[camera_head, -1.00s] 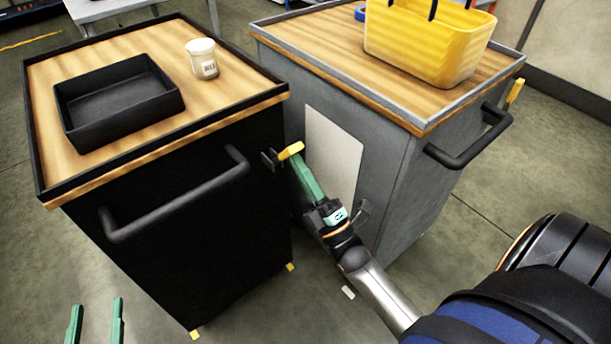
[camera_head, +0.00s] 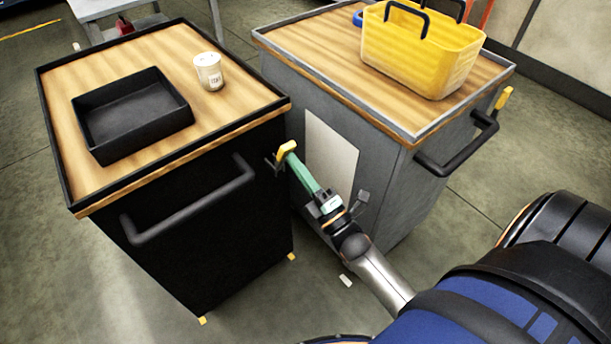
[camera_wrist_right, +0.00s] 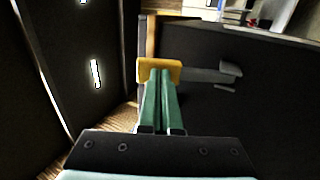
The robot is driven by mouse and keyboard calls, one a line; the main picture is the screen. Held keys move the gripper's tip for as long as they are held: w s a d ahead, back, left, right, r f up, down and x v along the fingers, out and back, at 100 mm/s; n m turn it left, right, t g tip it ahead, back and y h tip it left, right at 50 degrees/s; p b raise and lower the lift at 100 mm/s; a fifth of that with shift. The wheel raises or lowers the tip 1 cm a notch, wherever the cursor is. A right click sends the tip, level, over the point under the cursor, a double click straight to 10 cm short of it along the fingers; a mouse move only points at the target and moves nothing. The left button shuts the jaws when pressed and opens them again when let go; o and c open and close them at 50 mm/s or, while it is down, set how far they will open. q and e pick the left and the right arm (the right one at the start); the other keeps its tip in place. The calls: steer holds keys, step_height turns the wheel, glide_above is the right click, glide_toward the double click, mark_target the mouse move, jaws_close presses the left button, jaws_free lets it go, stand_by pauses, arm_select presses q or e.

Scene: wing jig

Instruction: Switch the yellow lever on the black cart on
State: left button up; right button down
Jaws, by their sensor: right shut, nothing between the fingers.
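The black cart (camera_head: 225,240) stands on the left in the head view. Its yellow lever (camera_head: 286,149) sticks out from the cart's right side, near the front corner below the top. In the right wrist view the yellow lever (camera_wrist_right: 173,64) lies across the fingertips, with a grey bar beyond it. My right gripper (camera_head: 293,161) is shut and empty, its green fingers up against the lever. The fingers also show side by side in the right wrist view (camera_wrist_right: 160,78). They cover part of the lever, so exact contact is hard to tell. My left gripper is out of view.
A black tray (camera_head: 183,112) and a white jar (camera_head: 208,72) stand on the black cart. A grey cart (camera_head: 385,185) with a yellow basket (camera_head: 425,60) stands close on the right, leaving a narrow gap where my right arm reaches. Black handles jut from both carts' fronts.

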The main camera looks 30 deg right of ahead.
mark_target(285, 145)
steer(key=w+r+g+p, duration=0.1)
steer(key=p, duration=0.2)
steer(key=w+r+g+p, duration=0.1)
steer(key=p, duration=0.2)
steer(key=shift+a+r+g+p, duration=0.1)
steer(key=shift+r+g+p, duration=0.1)
steer(key=shift+g+p, duration=0.1)
steer(key=shift+w+g+p, duration=0.55)
steer(key=shift+g+p, duration=0.05)
steer(key=shift+p, duration=0.35)
steer(key=shift+w+p, duration=0.35)
steer(key=shift+w, duration=0.05)
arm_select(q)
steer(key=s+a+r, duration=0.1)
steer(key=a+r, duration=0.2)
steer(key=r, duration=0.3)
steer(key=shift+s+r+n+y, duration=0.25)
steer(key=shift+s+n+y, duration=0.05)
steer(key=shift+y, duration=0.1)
arm_select(e)
steer(key=shift+r, duration=0.1)
steer(key=shift+w+r, duration=0.1)
steer(key=shift+r, duration=0.05)
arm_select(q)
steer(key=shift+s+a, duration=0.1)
